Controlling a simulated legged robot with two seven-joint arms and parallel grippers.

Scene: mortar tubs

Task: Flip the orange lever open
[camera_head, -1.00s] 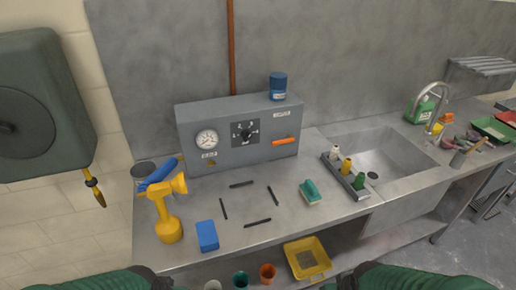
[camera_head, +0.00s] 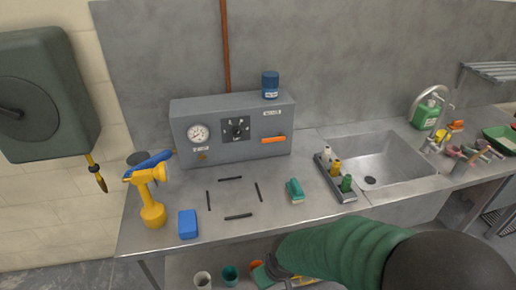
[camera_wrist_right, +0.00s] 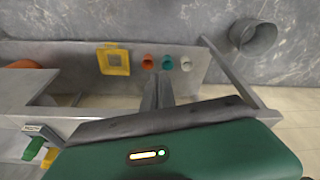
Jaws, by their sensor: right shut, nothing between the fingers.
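The orange lever (camera_head: 273,140) lies level on the right of the front face of a grey control box (camera_head: 232,149), under a small label. My right arm reaches in from the lower right in the head view, its end low in front of the bench edge, well below and apart from the lever. In the right wrist view the right gripper (camera_wrist_right: 157,88) is shut and empty, and the lever cannot be made out. My left gripper is not in view.
The box bears a gauge (camera_head: 197,133), a dial (camera_head: 236,129) and a blue jar (camera_head: 270,84) on top. A sink (camera_head: 385,163) is right.

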